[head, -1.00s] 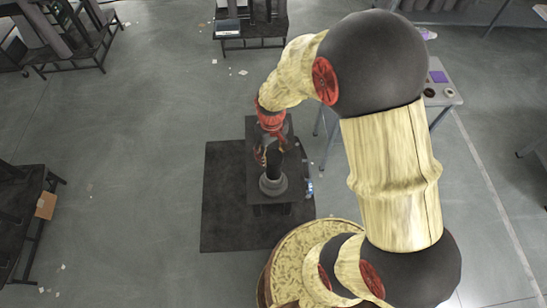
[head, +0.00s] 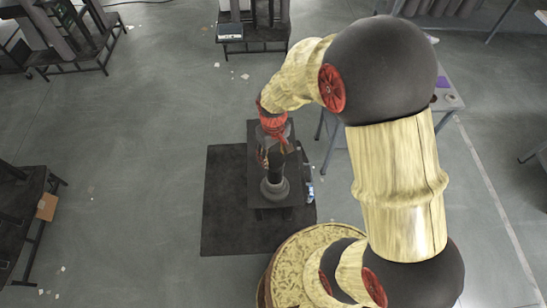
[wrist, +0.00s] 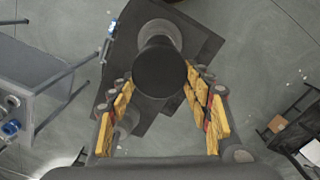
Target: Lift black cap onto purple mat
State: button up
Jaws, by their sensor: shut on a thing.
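The black cap (wrist: 160,68) is a dark round piece between the fingertips of my gripper in the wrist view. My gripper (wrist: 160,85) is shut on it, with one yellow-padded finger at each side. In the head view my gripper (head: 271,155) is over the grey stand (head: 274,192), with the dark cap and shaft below it. I cannot tell whether the cap is clear of the stand. The purple mat (head: 440,80) lies on a grey table (head: 450,102) at the right, partly hidden by my arm.
The stand is on a dark bench (head: 258,160) over a black floor mat (head: 222,215). Racks stand at the upper left, top middle and left, one with an orange-brown box (head: 47,206). The floor between is mostly clear.

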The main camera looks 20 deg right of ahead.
notch_tip(320, 180, up, 3)
jog(key=shift+f, duration=0.2)
jog(key=s+d+r+b, duration=0.2)
jog(key=s+d+r, duration=0.7)
jog(key=d+r, duration=0.1)
jog(key=shift+d, duration=0.45)
jog(key=shift+r+p, duration=0.35)
jog(key=shift+r, duration=0.1)
notch_tip(320, 180, up, 5)
jog(key=p, duration=0.3)
dwell(0.8)
jog(key=shift+f, duration=0.1)
